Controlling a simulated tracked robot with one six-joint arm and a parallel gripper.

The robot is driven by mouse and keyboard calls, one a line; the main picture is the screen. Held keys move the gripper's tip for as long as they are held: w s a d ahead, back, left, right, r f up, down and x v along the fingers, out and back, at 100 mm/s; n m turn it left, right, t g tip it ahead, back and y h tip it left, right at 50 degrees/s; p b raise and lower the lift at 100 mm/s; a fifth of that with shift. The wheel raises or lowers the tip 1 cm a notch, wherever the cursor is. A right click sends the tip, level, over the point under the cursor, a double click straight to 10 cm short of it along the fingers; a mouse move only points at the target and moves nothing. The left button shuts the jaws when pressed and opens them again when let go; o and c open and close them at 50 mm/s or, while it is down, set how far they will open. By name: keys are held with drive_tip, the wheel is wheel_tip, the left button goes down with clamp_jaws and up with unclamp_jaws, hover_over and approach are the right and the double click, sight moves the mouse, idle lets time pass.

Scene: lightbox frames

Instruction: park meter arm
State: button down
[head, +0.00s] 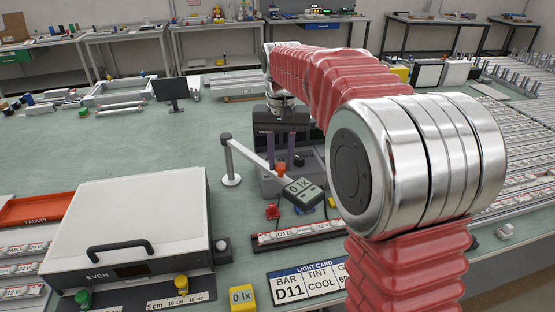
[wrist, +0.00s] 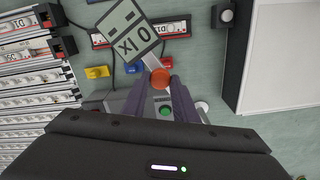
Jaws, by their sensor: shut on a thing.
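The meter arm (head: 251,156) is a pale bar running from an upright post (head: 229,162) to a dark meter (head: 302,192) reading "0 lx". A red-orange knob (head: 281,170) sits near the meter end. The meter (wrist: 127,30) and knob (wrist: 160,77) also show in the wrist view. My gripper (head: 281,164) points down with purple fingers shut on the knob; its fingertips show in the wrist view (wrist: 163,84). The meter hangs in front of a grey unit (head: 316,178), above the bench and behind a labelled bar holder (head: 297,236).
A white-lidded box marked EVEN (head: 135,215) stands at the left, its lid down. A red FAULTY tray (head: 38,207) is far left. Bar racks (head: 525,180) fill the right.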

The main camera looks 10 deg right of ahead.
drive_tip(key=s+a+m, duration=0.3)
drive_tip(key=a+m, duration=0.3)
drive_tip(key=a, duration=0.6)
drive_tip(key=shift+s+a, duration=0.25)
drive_tip(key=shift+a, duration=0.15)
drive_tip(key=c, duration=1.4)
unclamp_jaws()
drive_tip(key=shift+r, duration=0.1)
wheel_tip(320, 180, up, 14)
drive_tip(key=shift+f, duration=0.2)
